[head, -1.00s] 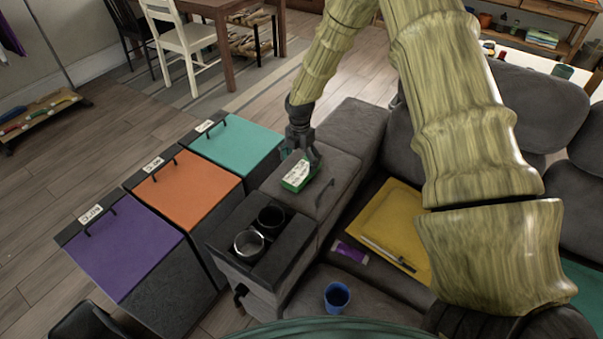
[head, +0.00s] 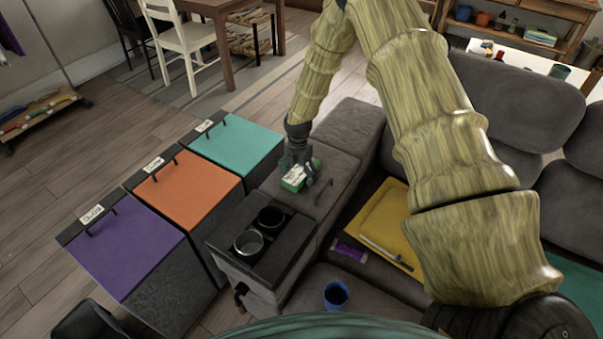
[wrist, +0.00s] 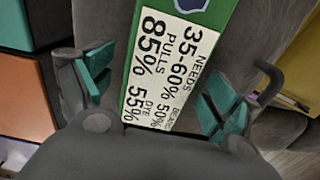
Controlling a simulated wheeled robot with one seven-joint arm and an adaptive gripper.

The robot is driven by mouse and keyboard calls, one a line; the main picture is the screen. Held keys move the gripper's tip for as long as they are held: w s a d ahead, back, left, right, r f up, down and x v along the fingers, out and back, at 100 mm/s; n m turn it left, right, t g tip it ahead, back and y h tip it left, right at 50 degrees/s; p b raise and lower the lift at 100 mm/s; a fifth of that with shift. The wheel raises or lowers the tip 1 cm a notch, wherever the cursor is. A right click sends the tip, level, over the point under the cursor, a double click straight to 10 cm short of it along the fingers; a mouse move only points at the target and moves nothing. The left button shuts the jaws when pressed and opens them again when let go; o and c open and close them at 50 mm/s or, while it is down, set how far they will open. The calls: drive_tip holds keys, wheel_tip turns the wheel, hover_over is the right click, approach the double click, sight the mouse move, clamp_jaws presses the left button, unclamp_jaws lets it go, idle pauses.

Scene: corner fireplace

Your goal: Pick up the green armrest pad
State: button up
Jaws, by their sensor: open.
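The green armrest pad (head: 291,185) is a small green block with a white printed label. It lies on the grey sofa armrest, behind the cup holders. In the wrist view the pad (wrist: 205,52) runs between the fingers, its label facing the camera. My gripper (head: 298,165) is over the pad in the head view and covers part of it. In the wrist view my gripper (wrist: 155,90) is open, with one teal-padded finger on each side of the pad and a gap on both sides. The pad's near end is hidden by the gripper body.
A black handle (head: 323,191) stands on the armrest beside the pad. Cup holders (head: 260,228) sit in front. Purple (head: 122,246), orange (head: 185,182) and teal (head: 235,145) lidded bins stand to the left. A yellow tray (head: 375,215) and blue cup (head: 337,296) are on the sofa.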

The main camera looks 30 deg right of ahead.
drive_tip(key=c, duration=1.1)
drive_tip(key=shift+r, duration=0.1)
